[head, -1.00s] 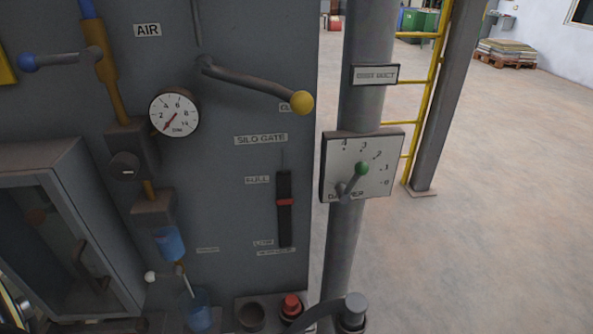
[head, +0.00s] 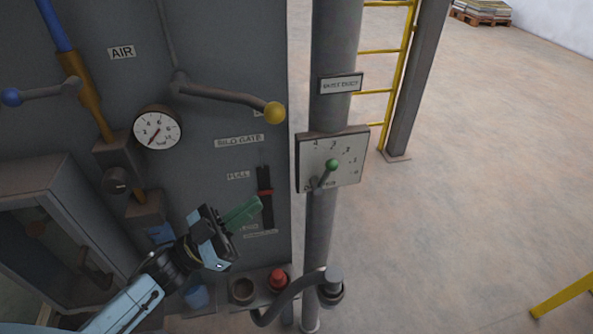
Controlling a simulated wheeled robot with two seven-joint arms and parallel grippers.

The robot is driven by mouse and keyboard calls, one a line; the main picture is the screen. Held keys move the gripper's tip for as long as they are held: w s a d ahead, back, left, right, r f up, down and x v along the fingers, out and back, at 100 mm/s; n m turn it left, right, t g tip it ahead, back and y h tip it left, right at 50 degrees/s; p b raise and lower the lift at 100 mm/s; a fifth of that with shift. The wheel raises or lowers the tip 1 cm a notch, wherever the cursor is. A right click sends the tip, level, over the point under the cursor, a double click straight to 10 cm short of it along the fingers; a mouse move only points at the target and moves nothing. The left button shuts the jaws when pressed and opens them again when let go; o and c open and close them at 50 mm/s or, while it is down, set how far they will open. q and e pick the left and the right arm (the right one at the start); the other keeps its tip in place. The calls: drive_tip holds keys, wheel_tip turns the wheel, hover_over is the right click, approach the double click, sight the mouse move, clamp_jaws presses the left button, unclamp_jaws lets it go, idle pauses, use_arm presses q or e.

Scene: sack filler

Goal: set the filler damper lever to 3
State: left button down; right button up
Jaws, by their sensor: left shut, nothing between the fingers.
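The damper plate (head: 348,178) is a white square with a numbered scale, fixed on the grey vertical duct (head: 321,235). Its short lever has a green knob (head: 333,164) that points up and slightly right, near the 2 to 3 part of the scale; the exact number is hard to tell. My left gripper (head: 243,214), with green fingers, is shut and empty. It is in front of the grey panel, left of and below the damper plate, apart from the lever. My right gripper is not in view.
The silo gate lever with its yellow knob (head: 274,112) sticks out above and left of the plate. A red button (head: 278,278) and a curved grey hose (head: 285,310) are below. A yellow ladder (head: 385,93) stands behind.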

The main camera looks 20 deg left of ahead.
use_arm(q)
drive_tip(key=shift+w+d+f+p+x, duration=0.15)
drive_tip(key=shift+f+p+x, duration=0.3)
drive_tip(key=shift+x, duration=1.7)
drive_tip(key=shift+w+d+f+p+x, duration=0.15)
drive_tip(key=shift+f+p+x, duration=0.35)
drive_tip(key=shift+x, duration=1.6)
drive_tip(key=shift+w+d+f+p+x, duration=0.2)
drive_tip(key=shift+p+x, duration=0.4)
drive_tip(key=shift+x, duration=1.55)
drive_tip(key=shift+s+a, duration=0.1)
drive_tip(key=shift+a, duration=0.05)
drive_tip(key=shift+w+d+f, duration=0.1)
drive_tip(key=shift+w+d, duration=0.35)
drive_tip(key=shift+w, duration=0.05)
